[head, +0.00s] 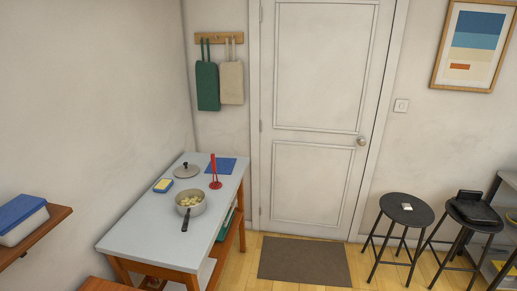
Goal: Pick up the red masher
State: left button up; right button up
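The red masher (214,170) stands upright on the grey-topped table (145,218), its handle pointing up and its wide end down on the tabletop. It is near the table's right edge, just behind and to the right of a pot (198,206) and in front of a blue cloth (228,166). Nothing holds it. Neither of my grippers shows in the head view.
The pot holds pale yellow pieces and has a dark handle towards the front. A lid (187,170) and a blue-and-yellow sponge (163,185) lie on the table. Two black stools (406,209) stand at right. Floor around the mat (304,261) is open.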

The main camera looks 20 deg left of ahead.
aim_at(214, 185)
jog(key=i+l+u, duration=0.1)
jog(key=i+u, duration=0.35)
jog(key=i+l+u, duration=0.3)
jog(key=i+u, duration=0.2)
jog(key=i+l+u, duration=0.75)
jog(key=l+u, duration=0.15)
jog(key=l, duration=0.15)
